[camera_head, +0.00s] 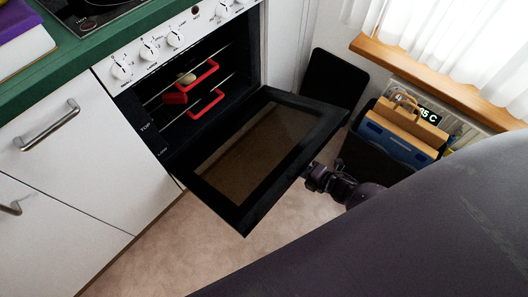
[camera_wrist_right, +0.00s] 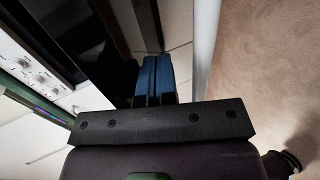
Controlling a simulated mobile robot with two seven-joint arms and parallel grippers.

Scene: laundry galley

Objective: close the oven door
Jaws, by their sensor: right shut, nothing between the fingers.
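The oven door (camera_head: 262,150) is folded down and open in front of the oven in the head view. It is a black frame around a brownish glass pane. The oven cavity (camera_head: 190,90) is exposed, with red-handled items (camera_head: 200,82) on its racks. My right gripper (camera_head: 312,178) is just beside the door's right edge, near its outer corner; whether it touches is unclear. In the right wrist view its blue fingers (camera_wrist_right: 153,78) are together and empty, with the oven's knob panel (camera_wrist_right: 25,65) at the left. My left gripper is not in view.
White cabinet fronts with metal handles (camera_head: 46,125) stand left of the oven under a green worktop (camera_head: 70,60). A dark bin holding blue and tan items (camera_head: 400,132) stands at the right under the window sill (camera_head: 395,65). The floor (camera_head: 170,245) before the door is clear.

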